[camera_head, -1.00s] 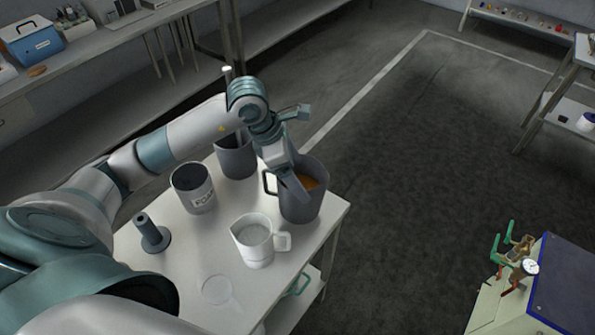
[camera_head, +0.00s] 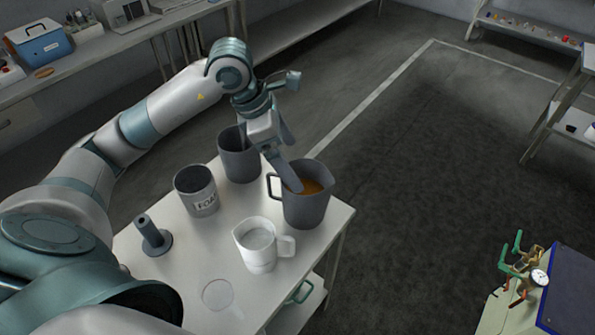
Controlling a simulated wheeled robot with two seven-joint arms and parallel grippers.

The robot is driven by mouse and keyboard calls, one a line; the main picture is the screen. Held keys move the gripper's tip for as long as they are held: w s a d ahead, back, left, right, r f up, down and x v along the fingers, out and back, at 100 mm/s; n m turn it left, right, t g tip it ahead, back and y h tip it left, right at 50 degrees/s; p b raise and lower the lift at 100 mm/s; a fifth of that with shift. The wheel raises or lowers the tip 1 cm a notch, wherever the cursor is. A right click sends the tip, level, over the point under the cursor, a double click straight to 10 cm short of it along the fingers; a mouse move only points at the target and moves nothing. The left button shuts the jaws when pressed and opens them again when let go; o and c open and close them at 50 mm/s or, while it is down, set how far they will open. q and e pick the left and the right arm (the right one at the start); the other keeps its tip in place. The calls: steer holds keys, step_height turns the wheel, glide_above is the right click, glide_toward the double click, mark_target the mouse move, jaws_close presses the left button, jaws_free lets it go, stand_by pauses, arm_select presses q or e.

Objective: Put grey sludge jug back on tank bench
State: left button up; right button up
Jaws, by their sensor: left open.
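The grey jug (camera_head: 307,211) stands upright on the white bench (camera_head: 205,262), near its far right corner. Orange-brown sludge shows inside it, and its handle points left. My left gripper (camera_head: 292,170) is open at the jug's near-left rim, above the handle. One finger overlaps the jug's mouth in the picture; I cannot tell whether it touches the rim. My right gripper is out of view.
A white jug (camera_head: 258,250), a grey pot lettered FOA (camera_head: 200,200), a dark grey vessel (camera_head: 239,164) and a grey spindle stand (camera_head: 153,238) share the bench. A pale round mark (camera_head: 217,294) lies on a clear front area. Dark floor lies to the right.

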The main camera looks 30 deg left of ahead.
arm_select(q)
steer(key=shift+b+v, duration=0.35)
steer(key=shift+v, duration=1.8)
